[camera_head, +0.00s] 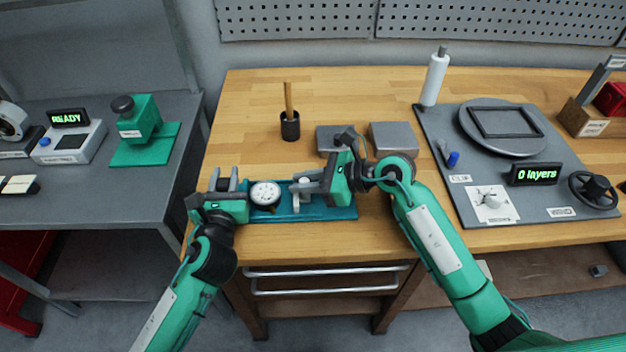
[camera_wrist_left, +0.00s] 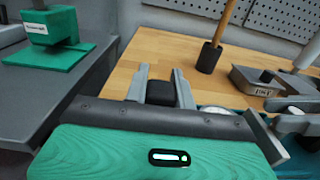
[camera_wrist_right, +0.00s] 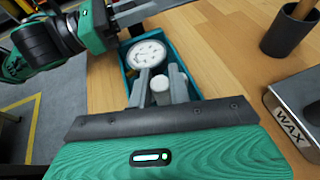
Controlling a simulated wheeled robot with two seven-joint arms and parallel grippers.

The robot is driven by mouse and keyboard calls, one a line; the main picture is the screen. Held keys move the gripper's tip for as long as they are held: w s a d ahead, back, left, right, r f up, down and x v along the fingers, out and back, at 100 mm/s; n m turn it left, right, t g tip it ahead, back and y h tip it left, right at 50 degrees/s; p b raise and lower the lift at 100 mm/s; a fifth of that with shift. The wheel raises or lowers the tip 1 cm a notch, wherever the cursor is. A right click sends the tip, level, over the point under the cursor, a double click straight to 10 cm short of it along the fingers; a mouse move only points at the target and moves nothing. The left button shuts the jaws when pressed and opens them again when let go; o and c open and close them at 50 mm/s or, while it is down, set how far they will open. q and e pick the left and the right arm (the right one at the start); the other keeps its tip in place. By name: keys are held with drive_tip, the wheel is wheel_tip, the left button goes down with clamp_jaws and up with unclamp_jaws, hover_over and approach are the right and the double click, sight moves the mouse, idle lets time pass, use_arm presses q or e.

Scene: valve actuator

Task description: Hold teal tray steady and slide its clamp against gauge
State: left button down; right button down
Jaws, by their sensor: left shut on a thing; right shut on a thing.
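The teal tray (camera_head: 318,212) lies on the wooden table near its front edge, and it also shows in the right wrist view (camera_wrist_right: 183,62). A round white dial gauge (camera_head: 265,194) sits in the tray's left part; the right wrist view shows its face (camera_wrist_right: 146,53). A grey clamp (camera_head: 301,190) with a pale round knob (camera_wrist_right: 160,84) stands in the tray just right of the gauge. My left gripper (camera_head: 226,184) is shut at the tray's left end, on a dark block (camera_wrist_left: 160,92). My right gripper (camera_head: 307,187) is shut on the clamp. Whether clamp and gauge touch is unclear.
Two grey boxes (camera_head: 393,136) stand behind the tray, one labelled WAX. A black cup (camera_head: 290,127) with a wooden stick stands at the back. A grey station (camera_head: 470,190) fills the right side. The table left of the cup is clear.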

use_arm(q)
drive_tip(key=shift+f, duration=0.15)
use_arm(e)
drive_tip(key=a, duration=0.4)
drive_tip(key=c, duration=1.3)
unclamp_jaws()
drive_tip(key=shift+d, duration=0.15)
drive_tip(key=v, duration=1.2)
drive_tip(key=shift+r, duration=0.1)
use_arm(q)
drive_tip(key=c, duration=1.1)
unclamp_jaws()
